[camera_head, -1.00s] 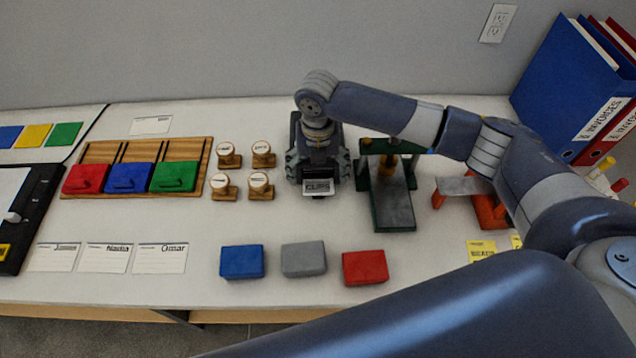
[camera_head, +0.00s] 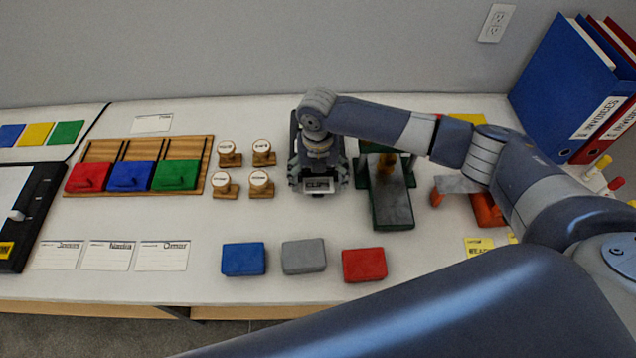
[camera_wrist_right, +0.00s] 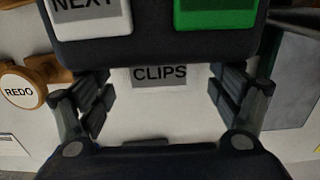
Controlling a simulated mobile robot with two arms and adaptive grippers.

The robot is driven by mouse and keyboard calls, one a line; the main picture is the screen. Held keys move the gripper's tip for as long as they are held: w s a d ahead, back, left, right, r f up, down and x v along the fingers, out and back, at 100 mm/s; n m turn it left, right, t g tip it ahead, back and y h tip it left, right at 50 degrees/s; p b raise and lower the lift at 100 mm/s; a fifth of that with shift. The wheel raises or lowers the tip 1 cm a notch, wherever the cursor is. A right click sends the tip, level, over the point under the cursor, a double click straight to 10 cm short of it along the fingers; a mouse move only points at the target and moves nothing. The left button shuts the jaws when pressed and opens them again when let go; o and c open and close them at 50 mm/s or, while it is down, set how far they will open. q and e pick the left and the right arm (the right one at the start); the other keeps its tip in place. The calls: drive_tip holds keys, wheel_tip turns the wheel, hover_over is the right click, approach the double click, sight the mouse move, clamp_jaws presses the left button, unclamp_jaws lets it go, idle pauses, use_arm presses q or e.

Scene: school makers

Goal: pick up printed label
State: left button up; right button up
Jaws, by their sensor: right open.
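The printed label reads "CLIPS" and is grey and white. In the right wrist view the label (camera_wrist_right: 160,76) pokes out below a dark label machine (camera_wrist_right: 150,40) with a white "NEXT" button and a green button. My right gripper (camera_wrist_right: 163,98) is open, with one finger on each side of the label and a gap to both. In the head view my right gripper (camera_head: 318,182) points down over the machine, and only a small part of the label shows there. My left gripper is not in view.
Round stamps (camera_head: 261,183) stand left of the gripper, and a green press (camera_head: 390,200) stands close on its right. Blue, grey (camera_head: 304,256) and red blocks lie in front. An orange-legged tool (camera_head: 485,207) and binders (camera_head: 570,90) are farther right.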

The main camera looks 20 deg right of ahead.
drive_tip(key=c, duration=0.7)
drive_tip(key=shift+c, duration=0.2)
drive_tip(key=shift+r, duration=0.1)
